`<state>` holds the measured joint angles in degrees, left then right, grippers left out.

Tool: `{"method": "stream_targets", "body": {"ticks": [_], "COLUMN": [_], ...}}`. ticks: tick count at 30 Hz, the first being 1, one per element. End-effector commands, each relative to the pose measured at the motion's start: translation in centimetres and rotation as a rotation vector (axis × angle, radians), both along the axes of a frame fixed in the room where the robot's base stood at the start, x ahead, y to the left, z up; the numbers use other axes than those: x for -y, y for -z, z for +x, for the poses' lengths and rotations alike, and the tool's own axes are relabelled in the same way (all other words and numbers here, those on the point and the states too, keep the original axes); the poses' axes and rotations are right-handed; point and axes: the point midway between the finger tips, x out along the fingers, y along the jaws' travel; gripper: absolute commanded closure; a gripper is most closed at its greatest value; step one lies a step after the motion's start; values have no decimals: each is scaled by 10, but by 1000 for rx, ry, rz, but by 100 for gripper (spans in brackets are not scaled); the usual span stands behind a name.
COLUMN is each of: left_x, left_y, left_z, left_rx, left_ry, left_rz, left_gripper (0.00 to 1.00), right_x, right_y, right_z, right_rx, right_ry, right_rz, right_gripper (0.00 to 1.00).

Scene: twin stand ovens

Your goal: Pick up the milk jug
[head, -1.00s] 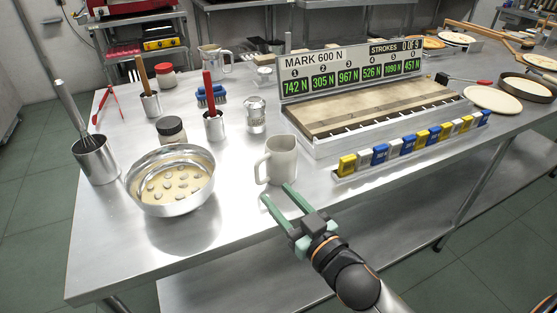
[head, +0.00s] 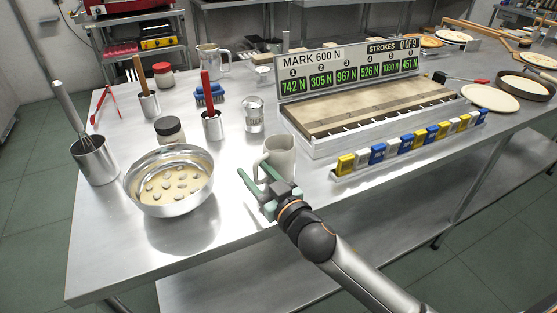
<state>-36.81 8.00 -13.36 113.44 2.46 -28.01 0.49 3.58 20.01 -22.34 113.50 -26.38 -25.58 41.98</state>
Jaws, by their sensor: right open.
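A pale cream jug (head: 281,152) stands upright near the front edge of the steel table, its handle on its left side. My right gripper (head: 253,170) is open at the jug's handle and lower front, one green finger left of the handle and the other across the jug's lower front. I cannot tell whether the fingers touch the jug or whether the handle lies between them. My left gripper is not in view.
A metal bowl of batter (head: 170,182) stands left of the jug. A shaker (head: 254,115) stands behind it. A board with a number display (head: 345,70) and a row of yellow, blue and white blocks (head: 410,142) lie to the right. Bare table (head: 235,215) shows in front.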

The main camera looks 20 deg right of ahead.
Motion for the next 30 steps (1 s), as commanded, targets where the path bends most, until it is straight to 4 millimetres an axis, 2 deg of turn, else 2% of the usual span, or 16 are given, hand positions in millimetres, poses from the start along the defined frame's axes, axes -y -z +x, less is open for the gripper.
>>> {"method": "stream_targets", "body": {"ticks": [5, 18, 30], "left_x": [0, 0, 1], "left_y": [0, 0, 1], "left_z": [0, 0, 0], "left_rx": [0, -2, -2], "left_ry": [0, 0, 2], "left_rz": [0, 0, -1], "left_gripper": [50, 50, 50], "right_x": [0, 0, 0], "right_y": [0, 0, 0], "right_z": [0, 0, 0], "right_rx": [0, 0, 0], "right_ry": [0, 0, -1], "right_rz": [1, 1, 1], "right_gripper": [51, 100, 100]}}
